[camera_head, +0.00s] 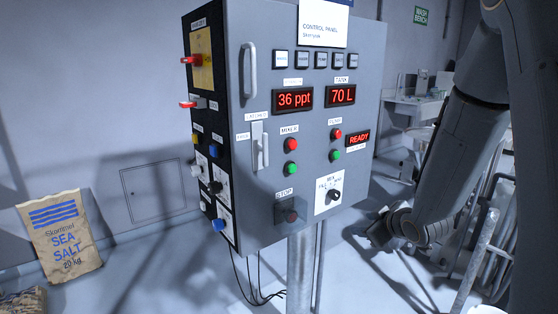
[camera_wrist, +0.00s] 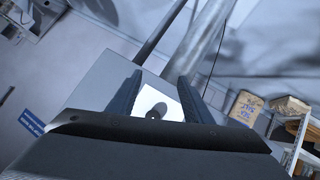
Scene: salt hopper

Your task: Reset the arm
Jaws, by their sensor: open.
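My arm comes down the right side of the head view, and my gripper (camera_head: 378,234) is low, to the right of the grey control panel (camera_head: 262,150). In the wrist view my gripper (camera_wrist: 158,80) shows two dark fingers, apart, with nothing held between them. Between the fingers the wrist view shows a white plate with a dark round knob (camera_wrist: 154,112). In the head view the mixer selector knob (camera_head: 334,196) sits on a white plate at the panel's lower right. My gripper looks apart from it; the exact distance is unclear.
The panel stands on a metal post (camera_head: 301,268) with hanging cables. A sea salt sack (camera_head: 62,236) leans at the left wall. Metal rails (camera_head: 482,245) stand at the right, close to my arm. A bench (camera_head: 420,105) is at the back right. Floor between sack and post is mostly open.

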